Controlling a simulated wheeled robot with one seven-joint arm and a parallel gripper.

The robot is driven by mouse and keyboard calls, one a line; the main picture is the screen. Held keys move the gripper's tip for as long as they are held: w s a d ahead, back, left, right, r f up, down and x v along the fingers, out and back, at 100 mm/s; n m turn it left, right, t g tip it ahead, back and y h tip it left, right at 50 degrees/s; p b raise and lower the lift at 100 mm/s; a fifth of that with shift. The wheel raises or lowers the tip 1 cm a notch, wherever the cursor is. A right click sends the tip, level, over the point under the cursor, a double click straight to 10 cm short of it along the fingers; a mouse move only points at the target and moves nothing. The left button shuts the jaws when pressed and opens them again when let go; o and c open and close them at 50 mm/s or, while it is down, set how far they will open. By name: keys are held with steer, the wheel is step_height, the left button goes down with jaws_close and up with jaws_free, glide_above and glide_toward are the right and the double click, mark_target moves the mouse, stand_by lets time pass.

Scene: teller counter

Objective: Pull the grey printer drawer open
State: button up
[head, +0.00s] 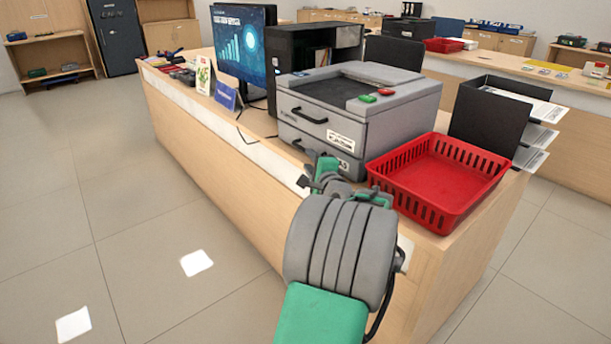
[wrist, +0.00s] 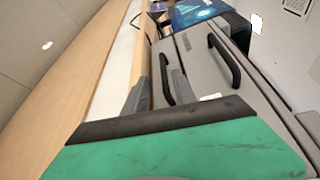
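The grey printer (head: 352,110) stands on the wooden counter. Its front has an upper drawer with a black bar handle (head: 309,116) and a lower drawer (head: 335,159); both look shut. In the wrist view the upper handle (wrist: 224,60) is at the right, and the lower handle (wrist: 165,80) shows between my fingers. My gripper (head: 322,178) is close to the lower drawer front, and its fingers (wrist: 159,84) are apart. In the head view my gripper hides part of the lower drawer. I cannot tell whether the fingers touch the lower handle.
A red basket (head: 440,180) sits right of the printer, close to my arm. A black paper tray (head: 488,116) stands behind it. A monitor (head: 243,50) and small signs stand left of the printer. The floor left of the counter is clear.

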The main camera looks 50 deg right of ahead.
steer(key=x, duration=0.3)
steer(key=b+x, duration=0.1)
steer(key=x, duration=0.3)
steer(key=shift+d+r, duration=0.15)
steer(key=shift+d, duration=0.4)
steer(key=shift+c, duration=0.5)
jaws_close()
